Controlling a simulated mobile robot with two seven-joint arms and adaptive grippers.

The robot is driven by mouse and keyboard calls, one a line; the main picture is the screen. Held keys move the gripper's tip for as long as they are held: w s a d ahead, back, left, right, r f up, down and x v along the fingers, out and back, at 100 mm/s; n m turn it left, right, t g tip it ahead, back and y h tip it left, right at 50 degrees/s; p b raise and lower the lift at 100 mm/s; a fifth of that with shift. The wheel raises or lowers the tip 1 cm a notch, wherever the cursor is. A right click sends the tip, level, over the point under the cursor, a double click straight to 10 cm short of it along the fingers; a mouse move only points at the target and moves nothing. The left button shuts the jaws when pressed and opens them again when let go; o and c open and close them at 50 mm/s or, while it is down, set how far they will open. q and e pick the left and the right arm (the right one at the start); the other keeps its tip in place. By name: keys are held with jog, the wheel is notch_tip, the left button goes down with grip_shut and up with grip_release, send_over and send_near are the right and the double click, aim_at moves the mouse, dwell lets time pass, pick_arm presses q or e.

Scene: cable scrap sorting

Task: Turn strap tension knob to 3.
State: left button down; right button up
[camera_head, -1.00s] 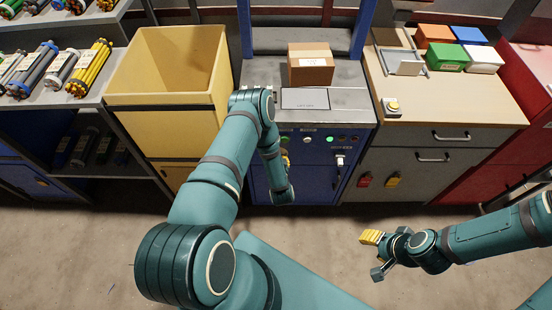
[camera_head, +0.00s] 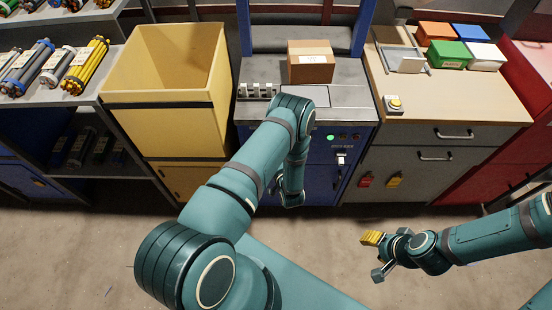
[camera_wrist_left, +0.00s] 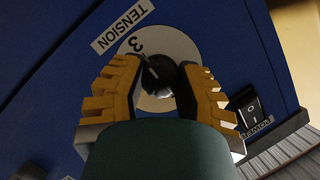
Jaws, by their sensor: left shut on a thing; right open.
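The black tension knob (camera_wrist_left: 160,78) shows in the left wrist view, in front of a white round dial plate (camera_wrist_left: 162,45) on a blue panel. The label TENSION (camera_wrist_left: 122,24) and a figure 3 (camera_wrist_left: 135,43) stand beside it. A pale mark on the knob appears to face toward the 3. My left gripper (camera_wrist_left: 162,80) has its yellow fingers on both sides of the knob, shut on it. In the head view my own arm hides this gripper and the knob. My right gripper (camera_head: 375,255) is open and empty over the floor at the right.
The blue strapping machine (camera_head: 262,180) carries a cardboard box (camera_head: 310,62) on top. A green button (camera_head: 331,137) is on its front; a power switch (camera_wrist_left: 252,108) is near the knob. A yellow bin (camera_head: 128,98) is left, a wooden-topped cabinet (camera_head: 460,95) right.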

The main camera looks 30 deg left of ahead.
pick_arm(q)
jog(key=shift+a, duration=0.1)
jog(key=c, duration=0.6)
grip_release()
jog(key=v, duration=1.2)
